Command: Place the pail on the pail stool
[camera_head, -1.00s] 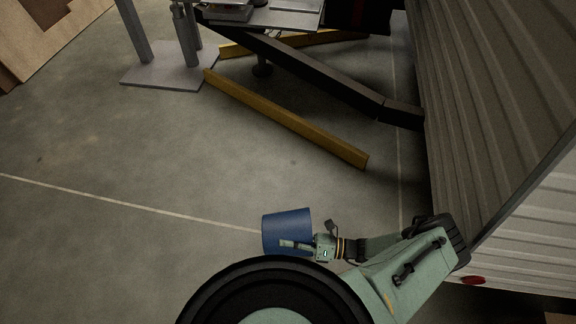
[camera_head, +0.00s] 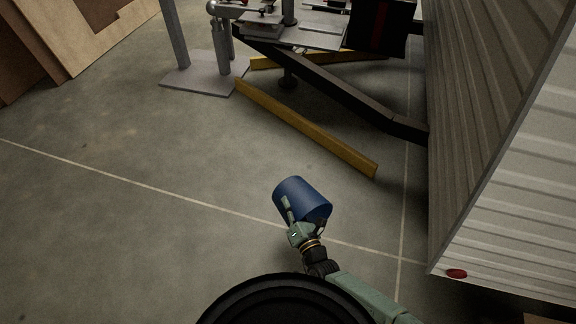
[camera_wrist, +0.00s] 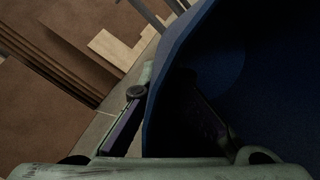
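A blue pail (camera_head: 304,198) is at my gripper (camera_head: 287,208) in the head view, tilted and above the concrete floor. In the wrist view the pail's wall (camera_wrist: 172,70) runs between my two fingers, one outside and one inside the pail (camera_wrist: 262,70). My gripper (camera_wrist: 165,112) appears shut on this wall. The pail's inside is dark and nothing in it can be made out. I cannot make out a pail stool in either view.
A corrugated camper wall (camera_head: 480,130) stands on the right. A yellow beam (camera_head: 310,130) lies on the floor ahead, below a dark hitch frame (camera_head: 340,97). Wooden panels (camera_head: 85,40) lean at the upper left. The floor (camera_head: 130,140) at left is clear.

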